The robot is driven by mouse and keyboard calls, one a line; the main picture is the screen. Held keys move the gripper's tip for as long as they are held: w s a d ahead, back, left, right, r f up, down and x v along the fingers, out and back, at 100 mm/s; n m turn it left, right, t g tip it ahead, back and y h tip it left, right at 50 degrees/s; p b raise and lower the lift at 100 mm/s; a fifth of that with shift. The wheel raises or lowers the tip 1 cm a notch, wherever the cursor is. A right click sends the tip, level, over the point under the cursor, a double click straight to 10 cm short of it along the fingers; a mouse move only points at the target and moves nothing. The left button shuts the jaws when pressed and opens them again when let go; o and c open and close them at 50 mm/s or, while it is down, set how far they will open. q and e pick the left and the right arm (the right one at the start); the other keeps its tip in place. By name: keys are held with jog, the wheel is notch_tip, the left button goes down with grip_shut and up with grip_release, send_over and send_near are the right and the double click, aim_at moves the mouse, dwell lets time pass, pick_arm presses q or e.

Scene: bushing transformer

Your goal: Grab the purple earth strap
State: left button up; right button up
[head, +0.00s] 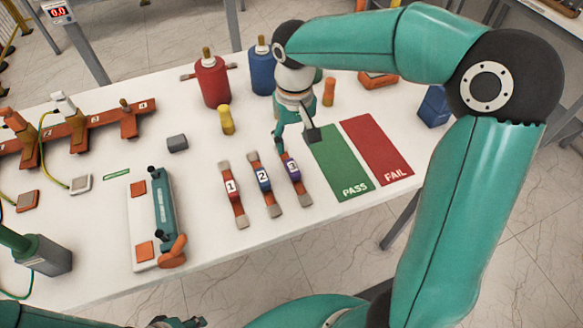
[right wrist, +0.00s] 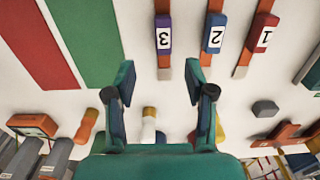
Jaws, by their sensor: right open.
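The purple earth strap, marked 3 (head: 292,167), lies on the white table at the right end of a row of three straps. The red strap 1 (head: 231,187) and blue strap 2 (head: 263,180) lie to its left. My right gripper (head: 295,142) is open and empty above the far end of the purple strap. A dark piece at the head view's bottom edge may be my left gripper (head: 178,322), mostly cut off.
Green PASS (head: 341,160) and red FAIL (head: 376,150) mats lie right of the straps. Red (head: 212,80) and blue (head: 261,68) bottles stand behind, with a yellow bushing (head: 227,121). A teal device (head: 163,208) lies left.

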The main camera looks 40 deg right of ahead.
aim_at(292, 166)
jog(key=f, duration=0.3)
jog(key=f+p, duration=0.1)
jog(key=f, duration=0.4)
jog(key=shift+s+a+f, duration=0.2)
jog(key=shift+a+f, duration=0.1)
jog(key=shift+f, duration=0.1)
grip_shut()
